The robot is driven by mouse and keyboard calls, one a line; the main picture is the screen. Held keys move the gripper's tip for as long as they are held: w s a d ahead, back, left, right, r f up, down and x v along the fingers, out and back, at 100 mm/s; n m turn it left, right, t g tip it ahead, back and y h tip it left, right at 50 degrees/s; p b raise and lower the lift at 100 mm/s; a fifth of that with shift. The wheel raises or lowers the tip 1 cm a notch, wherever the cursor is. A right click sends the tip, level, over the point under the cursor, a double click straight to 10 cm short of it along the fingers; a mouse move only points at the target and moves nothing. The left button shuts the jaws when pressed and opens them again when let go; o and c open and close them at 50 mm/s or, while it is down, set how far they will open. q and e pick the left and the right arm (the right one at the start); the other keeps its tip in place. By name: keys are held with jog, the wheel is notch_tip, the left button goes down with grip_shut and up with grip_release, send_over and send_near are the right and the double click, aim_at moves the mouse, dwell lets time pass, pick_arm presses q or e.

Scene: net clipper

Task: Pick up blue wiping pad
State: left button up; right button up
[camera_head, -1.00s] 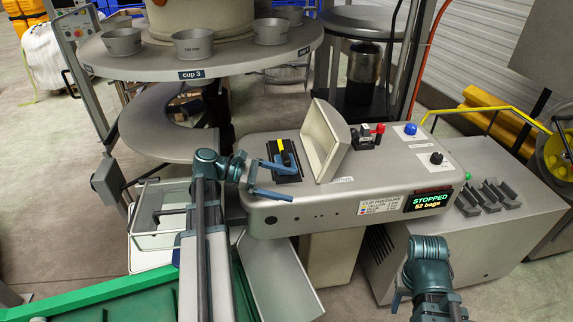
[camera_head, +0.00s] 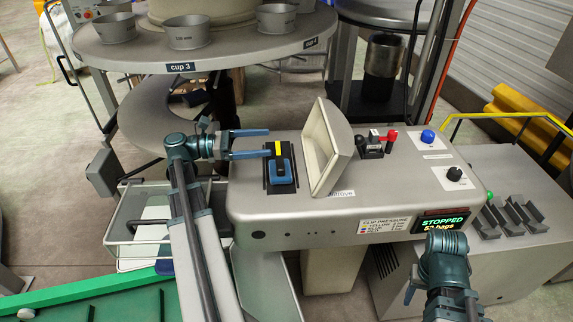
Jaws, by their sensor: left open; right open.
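A blue block (camera_head: 282,172) sits on a black plate with a yellow strip (camera_head: 279,148) on top of the grey machine. A dark blue flat piece (camera_head: 165,267) shows partly at the wire basket (camera_head: 125,238) at lower left; I cannot tell for sure which of the two is the wiping pad. My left gripper (camera_head: 268,143) is open and empty, its blue fingers pointing right, just left of the yellow strip and above and left of the blue block. My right gripper (camera_head: 411,283) is at the lower right in front of the machine, open, mostly hidden by its own wrist.
A tilted beige flap (camera_head: 328,147) stands just right of the black plate. Red (camera_head: 391,136) and blue (camera_head: 428,136) controls and a display reading STOPPED (camera_head: 443,223) lie further right. A round table with cups (camera_head: 190,65) is behind. A green-edged belt (camera_head: 90,305) is at lower left.

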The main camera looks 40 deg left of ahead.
pick_arm(q)
jog(key=b, duration=0.9)
send_near(286, 168)
jog(key=shift+w+d+r, duration=0.3)
jog(key=shift+w+d, duration=0.15)
jog(key=shift+d, duration=0.05)
jog(key=shift+w+d+r, duration=0.35)
jog(key=shift+w+d, duration=0.1)
jog(key=shift+d, duration=0.05)
jog(key=shift+w+d+r+p, duration=0.3)
jog(key=shift+d+r+p, duration=0.1)
jog(key=shift+p, duration=0.1)
jog(key=shift+w+d, duration=0.15)
jog(key=shift+d, duration=0.05)
jog(key=x, duration=0.6)
jog(key=c, duration=1.1)
